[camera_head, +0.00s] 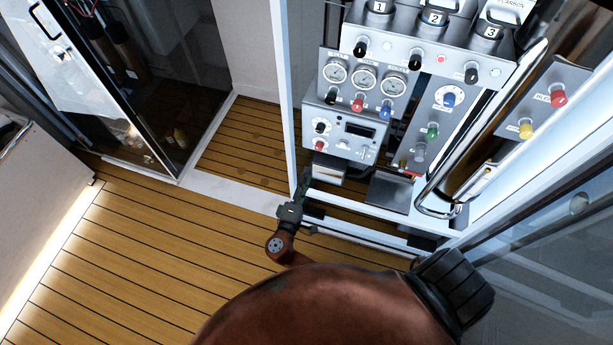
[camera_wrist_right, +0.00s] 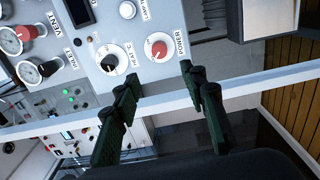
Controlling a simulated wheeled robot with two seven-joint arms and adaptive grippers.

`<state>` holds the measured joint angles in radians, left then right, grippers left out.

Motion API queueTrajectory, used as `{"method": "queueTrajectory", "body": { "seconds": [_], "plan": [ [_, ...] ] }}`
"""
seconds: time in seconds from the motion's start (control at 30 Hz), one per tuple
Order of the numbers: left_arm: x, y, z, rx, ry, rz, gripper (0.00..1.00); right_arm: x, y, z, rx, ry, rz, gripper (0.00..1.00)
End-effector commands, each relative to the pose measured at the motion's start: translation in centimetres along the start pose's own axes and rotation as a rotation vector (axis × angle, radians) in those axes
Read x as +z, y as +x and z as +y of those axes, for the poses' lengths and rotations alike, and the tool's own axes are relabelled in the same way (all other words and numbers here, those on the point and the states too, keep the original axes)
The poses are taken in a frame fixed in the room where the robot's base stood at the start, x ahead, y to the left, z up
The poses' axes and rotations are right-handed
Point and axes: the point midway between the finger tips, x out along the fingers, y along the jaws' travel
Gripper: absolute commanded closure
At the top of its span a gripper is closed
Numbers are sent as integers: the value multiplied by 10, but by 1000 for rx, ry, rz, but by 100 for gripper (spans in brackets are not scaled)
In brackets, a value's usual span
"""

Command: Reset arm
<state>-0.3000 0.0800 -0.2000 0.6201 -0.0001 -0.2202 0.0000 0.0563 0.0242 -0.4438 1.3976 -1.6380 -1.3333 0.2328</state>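My right arm reaches up from the bottom of the head view, and its right gripper (camera_head: 304,188) is in front of the lower left edge of the fill panel (camera_head: 345,145). In the right wrist view, the right gripper (camera_wrist_right: 160,80) has its two dark green fingers spread apart with nothing between them. Past the fingertips are a red knob (camera_wrist_right: 157,48) labelled POWER and a black knob (camera_wrist_right: 108,60) on the grey panel face. The fingers look apart from the knobs. My left gripper is in neither view.
A white upright post (camera_head: 290,110) stands just left of the panel. A shiny metal pipe (camera_head: 470,140) runs along the right. A small metal tray (camera_head: 390,192) sits under the panel. Open wooden floor (camera_head: 150,250) lies to the left.

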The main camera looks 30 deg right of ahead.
Motion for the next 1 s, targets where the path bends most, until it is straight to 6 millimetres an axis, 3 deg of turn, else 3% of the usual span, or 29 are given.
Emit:
{"method": "queueTrajectory", "body": {
  "seconds": [0.33,0.47,0.57,0.77,0.9,1.0],
  "plan": [
    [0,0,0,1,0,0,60,0,0,-1,-1,-1,0,61],
    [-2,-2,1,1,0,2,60,4,4,-22,-54,-24,9,61],
    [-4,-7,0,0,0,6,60,16,7,-66,-168,-65,24,61],
    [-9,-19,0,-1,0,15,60,66,-6,-198,-512,-134,48,61],
    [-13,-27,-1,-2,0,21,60,117,-37,-282,-752,-136,40,61],
    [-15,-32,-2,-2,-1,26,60,159,-68,-334,-917,-111,19,61]
  ]
}}
